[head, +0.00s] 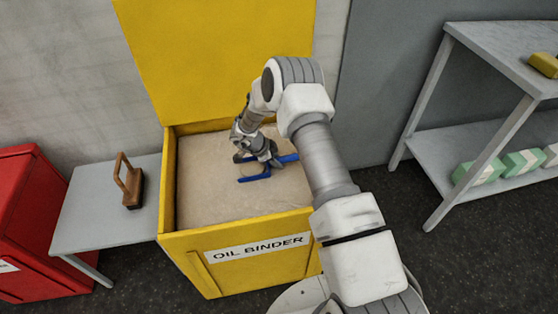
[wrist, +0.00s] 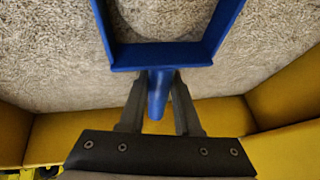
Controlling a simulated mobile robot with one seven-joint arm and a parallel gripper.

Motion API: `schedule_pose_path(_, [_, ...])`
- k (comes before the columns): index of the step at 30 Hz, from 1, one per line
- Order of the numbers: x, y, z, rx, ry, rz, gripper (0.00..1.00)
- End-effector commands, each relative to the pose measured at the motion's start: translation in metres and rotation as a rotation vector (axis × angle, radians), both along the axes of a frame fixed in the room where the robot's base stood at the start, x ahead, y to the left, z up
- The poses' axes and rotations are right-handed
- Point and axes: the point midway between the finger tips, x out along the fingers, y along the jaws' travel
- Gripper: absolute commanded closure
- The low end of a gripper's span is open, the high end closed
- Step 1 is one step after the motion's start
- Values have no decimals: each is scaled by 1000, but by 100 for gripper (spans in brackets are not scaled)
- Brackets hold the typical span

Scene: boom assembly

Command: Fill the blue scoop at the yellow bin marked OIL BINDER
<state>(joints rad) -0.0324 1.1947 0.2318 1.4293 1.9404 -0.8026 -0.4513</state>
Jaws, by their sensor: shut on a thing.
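The yellow bin marked OIL BINDER (head: 232,283) stands open, its lid raised against the wall. It is filled with pale granules (head: 205,185). My gripper (head: 273,162) is inside the bin's outline, low over the granules, shut on the handle of the blue scoop (head: 256,178). In the wrist view the scoop (wrist: 160,56) extends away from my fingers, its handle between them. Granules show inside its blue rim, but I cannot tell whether they lie in the scoop or beneath it. My gripper hides part of the scoop in the head view.
A grey table (head: 95,215) with a wooden-handled brush (head: 130,184) stands left of the bin, beside a red container (head: 38,215). A grey shelf unit (head: 500,70) with green-and-white packages (head: 478,172) stands right. Yellow bin walls (wrist: 75,135) lie close to my gripper.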

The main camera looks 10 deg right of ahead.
Motion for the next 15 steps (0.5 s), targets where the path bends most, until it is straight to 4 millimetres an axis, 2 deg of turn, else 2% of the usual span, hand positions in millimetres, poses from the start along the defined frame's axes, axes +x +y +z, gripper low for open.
schedule_pose_path(8, [1, 0, 28, -1, -3, 0, 100])
schedule_pose_path(15, [0, 0, 60, -1, -1, 2, 100])
